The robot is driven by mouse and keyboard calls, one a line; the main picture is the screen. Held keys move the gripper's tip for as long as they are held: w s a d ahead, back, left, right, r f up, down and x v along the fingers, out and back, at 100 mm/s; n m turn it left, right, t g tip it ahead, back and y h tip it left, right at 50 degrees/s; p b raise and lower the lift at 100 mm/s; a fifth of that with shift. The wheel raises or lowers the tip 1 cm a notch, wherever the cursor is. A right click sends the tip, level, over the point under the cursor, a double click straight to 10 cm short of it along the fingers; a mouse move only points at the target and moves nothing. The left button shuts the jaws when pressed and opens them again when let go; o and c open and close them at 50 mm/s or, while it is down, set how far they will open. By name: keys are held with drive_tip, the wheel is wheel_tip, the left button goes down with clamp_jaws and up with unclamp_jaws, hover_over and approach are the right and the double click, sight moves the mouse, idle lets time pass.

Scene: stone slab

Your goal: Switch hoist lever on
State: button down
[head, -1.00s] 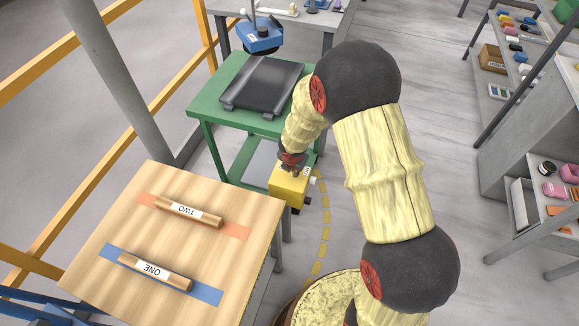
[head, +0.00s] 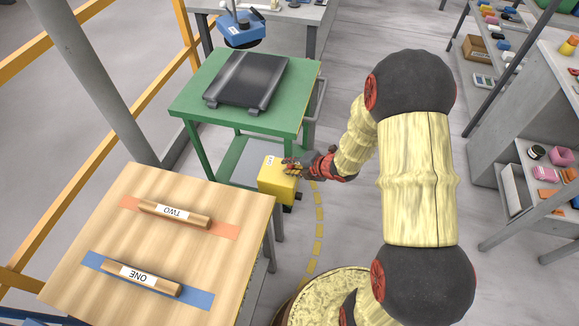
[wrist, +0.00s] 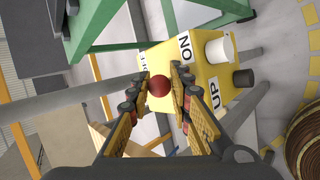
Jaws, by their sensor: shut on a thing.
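The hoist control is a yellow box (head: 275,182) beside the green table. In the wrist view the box (wrist: 205,75) carries the labels ON and UP and a partly hidden label at the left. The lever (wrist: 159,86) shows as a dark red round knob. My gripper (head: 293,168) reaches the box's top from the right in the head view. In the wrist view my gripper (wrist: 162,77) has its fingers on either side of the red knob and is shut on it. The lever's shaft is hidden, so its exact setting cannot be told.
A white cylinder (wrist: 220,50) and a black one (wrist: 243,78) stick out from the box. The green table (head: 195,98) holds a dark tray (head: 250,82). A wooden board (head: 90,228) with two labelled rolls is at left. Open floor lies right of the box.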

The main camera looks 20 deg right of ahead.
drive_tip(key=shift+w+r, duration=0.15)
drive_tip(key=c, duration=2)
unclamp_jaws()
drive_tip(key=o, duration=0.4)
drive_tip(key=shift+c, duration=0.2)
